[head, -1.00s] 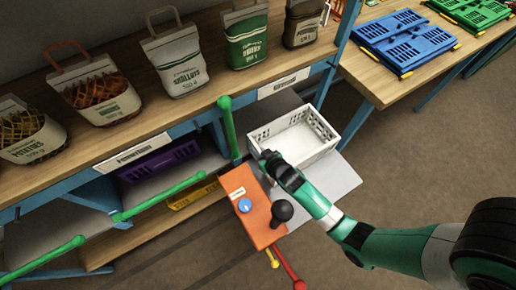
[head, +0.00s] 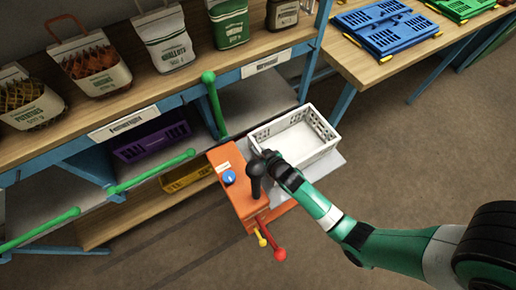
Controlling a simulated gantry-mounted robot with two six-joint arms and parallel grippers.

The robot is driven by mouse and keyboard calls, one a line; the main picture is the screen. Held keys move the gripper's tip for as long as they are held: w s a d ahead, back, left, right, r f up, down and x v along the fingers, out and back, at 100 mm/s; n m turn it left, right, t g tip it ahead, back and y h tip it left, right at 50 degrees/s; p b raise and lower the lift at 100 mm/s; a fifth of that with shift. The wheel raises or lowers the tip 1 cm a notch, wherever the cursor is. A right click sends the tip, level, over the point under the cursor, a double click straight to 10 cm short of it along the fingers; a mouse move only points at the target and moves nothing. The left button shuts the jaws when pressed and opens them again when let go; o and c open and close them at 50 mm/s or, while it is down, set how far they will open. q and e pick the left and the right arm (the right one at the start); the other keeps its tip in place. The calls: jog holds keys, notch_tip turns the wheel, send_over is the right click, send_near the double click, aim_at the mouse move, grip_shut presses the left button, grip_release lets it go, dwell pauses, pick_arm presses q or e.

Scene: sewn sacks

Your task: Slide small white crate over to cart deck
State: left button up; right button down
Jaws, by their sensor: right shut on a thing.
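The small white crate (head: 318,160) is upright and empty, next to an orange control box. The grey cart deck (head: 333,166) shows along its right and near sides, so at least its near part is over the deck. I cannot tell whether its far end still rests on the shelf level behind. My right gripper (head: 270,163) is shut on the crate's near-left wall; its fingertips are partly hidden behind a black knob. My left gripper is not in view.
The orange box (head: 233,188) carries a blue dial, the black knob (head: 256,168) and a red-ended lever (head: 279,254), close to my right gripper. Sacks fill the upper shelf (head: 180,93). Floor at right is clear.

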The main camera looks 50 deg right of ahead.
jog(key=shift+s+f, duration=0.3)
jog(key=shift+f, duration=0.15)
jog(key=c, duration=0.8)
grip_release()
jog(key=shift+a, duration=0.1)
jog(key=shift+c, duration=0.2)
jog(key=shift+o, duration=0.2)
jog(key=shift+r, duration=0.2)
jog(key=shift+w, duration=0.1)
jog(key=shift+r, duration=0.1)
jog(key=shift+s+a+r+p, duration=0.1)
jog(key=shift+s+r+p, duration=0.15)
jog(key=shift+s+p, duration=0.1)
jog(key=p+v, duration=0.4)
jog(key=v, duration=0.5)
jog(key=shift+s+a+r, duration=0.15)
jog(key=shift+s+r, duration=0.05)
jog(key=shift+s+a+r, duration=0.15)
jog(key=shift+s+r, duration=0.1)
jog(key=shift+s, duration=0.2)
